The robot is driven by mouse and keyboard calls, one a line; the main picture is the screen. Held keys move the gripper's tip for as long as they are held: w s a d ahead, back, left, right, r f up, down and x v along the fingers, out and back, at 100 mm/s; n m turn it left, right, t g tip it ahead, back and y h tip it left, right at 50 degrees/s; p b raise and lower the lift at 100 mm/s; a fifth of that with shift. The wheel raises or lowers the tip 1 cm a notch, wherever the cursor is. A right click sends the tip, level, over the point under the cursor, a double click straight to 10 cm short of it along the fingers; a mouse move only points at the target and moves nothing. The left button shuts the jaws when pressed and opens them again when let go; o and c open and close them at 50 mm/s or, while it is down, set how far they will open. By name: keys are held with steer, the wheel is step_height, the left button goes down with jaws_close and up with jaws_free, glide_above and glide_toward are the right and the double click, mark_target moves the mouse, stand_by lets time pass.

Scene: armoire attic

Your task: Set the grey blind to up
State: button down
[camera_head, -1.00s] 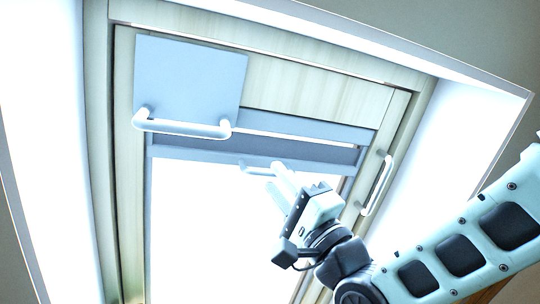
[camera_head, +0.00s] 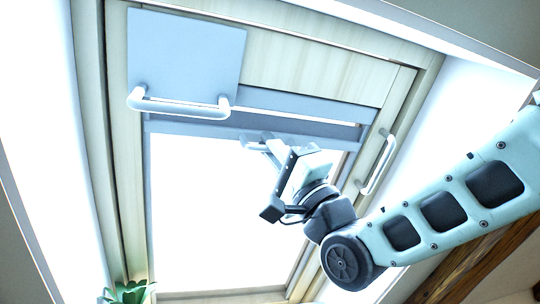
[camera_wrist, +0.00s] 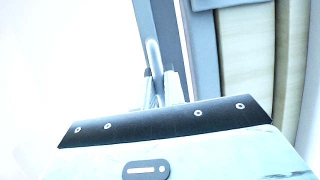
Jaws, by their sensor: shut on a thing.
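The grey blind (camera_head: 210,130) is gathered at the top of the roof window as a thin band, with its bottom bar close under the grey top casing (camera_head: 290,107). Its small pale handle (camera_head: 250,143) sits below the middle of the bar. My gripper (camera_head: 268,147) is at this handle from below right, shut on it. In the wrist view the handle (camera_wrist: 152,55) runs down between my fingers (camera_wrist: 165,90), beside the grey bar (camera_wrist: 172,40). The fingertips are partly washed out by glare.
A grey panel (camera_head: 185,48) with a large white handle (camera_head: 180,108) is at the upper left of the window frame. Another white handle (camera_head: 378,162) is on the right side of the frame. A green plant (camera_head: 127,292) shows at the bottom left.

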mark_target(278, 134)
steer(key=shift+s+d+r+b, duration=0.15)
steer(key=shift+s+d+r, duration=0.05)
steer(key=shift+s+r, duration=0.45)
steer(key=shift+s+d+r+b, duration=0.15)
steer(key=shift+s+r, duration=0.4)
steer(key=shift+r, duration=0.1)
steer(key=c, duration=1.5)
jaws_free()
steer(key=shift+s+r, duration=0.1)
steer(key=shift+s, duration=0.05)
steer(key=shift+f, duration=0.2)
steer(key=shift+d+f+b, duration=0.15)
steer(key=shift+f+b, duration=0.2)
steer(key=b+v, duration=0.9)
steer(key=v, duration=0.7)
steer(key=shift+s+d+f, duration=0.15)
steer(key=shift+d, duration=0.05)
